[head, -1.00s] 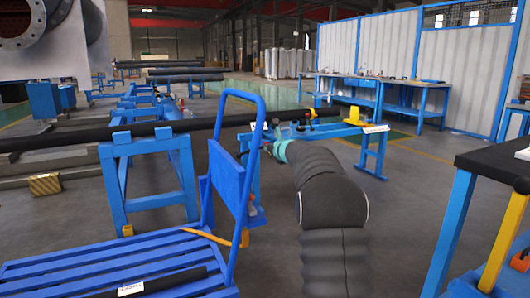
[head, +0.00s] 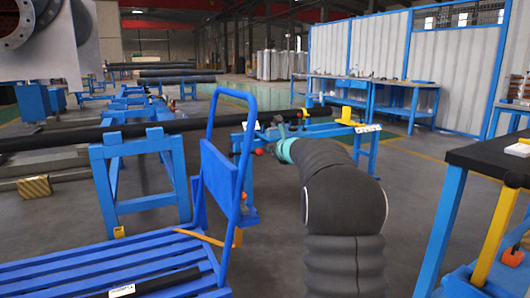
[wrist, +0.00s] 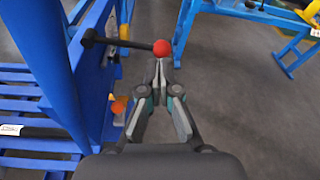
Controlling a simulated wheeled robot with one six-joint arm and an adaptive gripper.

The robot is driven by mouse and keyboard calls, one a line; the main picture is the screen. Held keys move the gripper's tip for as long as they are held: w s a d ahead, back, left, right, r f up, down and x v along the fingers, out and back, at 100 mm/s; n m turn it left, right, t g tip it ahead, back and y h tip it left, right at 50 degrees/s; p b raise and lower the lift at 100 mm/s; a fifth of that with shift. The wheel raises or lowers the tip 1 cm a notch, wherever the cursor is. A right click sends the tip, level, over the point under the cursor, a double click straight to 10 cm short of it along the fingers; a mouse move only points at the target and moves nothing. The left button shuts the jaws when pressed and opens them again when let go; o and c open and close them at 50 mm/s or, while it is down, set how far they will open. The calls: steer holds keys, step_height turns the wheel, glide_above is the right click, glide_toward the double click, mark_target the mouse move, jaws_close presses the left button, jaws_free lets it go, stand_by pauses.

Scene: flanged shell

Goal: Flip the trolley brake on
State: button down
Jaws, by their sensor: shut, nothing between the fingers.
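The blue trolley (head: 70,262) stands at the lower left of the head view, with an upright tube handle (head: 213,120) and a blue panel (head: 220,185). In the wrist view a black lever with a red ball knob (wrist: 161,48) sticks out to the right from the blue panel (wrist: 92,70). My gripper (wrist: 162,66) is shut and empty, its fingertips just below the red knob in the picture. Whether they touch it I cannot tell. In the head view my gripper is small and partly hidden behind my dark arm, near a red knob (head: 258,152).
A blue stand (head: 140,145) carries a long black pipe behind the trolley. A blue bench with a yellow item (head: 344,114) stands beyond my arm. A black-topped table (head: 487,160) is at the right. Grey floor is open between them.

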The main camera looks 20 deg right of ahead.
steer(key=s+f+m+y, duration=0.2)
steer(key=s+f+m, duration=0.1)
steer(key=f, duration=0.5)
steer(key=shift+s+d+f+m, duration=0.15)
steer(key=shift+s+f+m, duration=0.2)
steer(key=shift+m, duration=0.55)
steer(key=shift+w, duration=0.1)
steer(key=w+r+p, duration=0.1)
steer(key=w+p, duration=0.1)
steer(key=w, duration=0.9)
steer(key=shift+w, duration=0.25)
steer(key=shift+r, duration=0.15)
